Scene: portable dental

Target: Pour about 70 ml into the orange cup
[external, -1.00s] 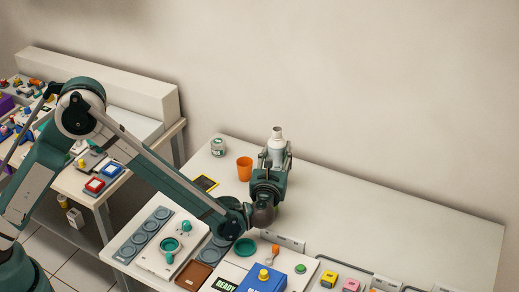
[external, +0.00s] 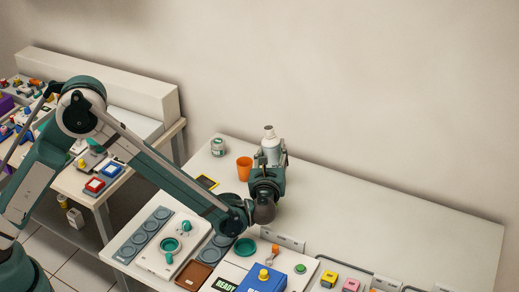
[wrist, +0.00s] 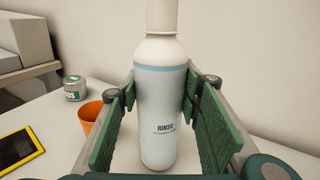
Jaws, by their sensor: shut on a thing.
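A white bottle labelled "RINSE" (wrist: 158,100) stands upright between the green pads of my gripper (wrist: 160,95) in the wrist view. My gripper is shut on it. In the external view the bottle (external: 270,150) rises above my gripper (external: 268,168) at the back of the table. Its base is hidden there, so I cannot tell whether it touches the table. The orange cup (external: 244,168) stands upright just left of my gripper. In the wrist view the cup (wrist: 93,112) is partly hidden behind the left finger.
A grey-green jar (external: 218,147) stands left of the cup; a yellow-framed device (external: 206,182) lies nearer. The table's right side (external: 400,220) is clear up to the wall.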

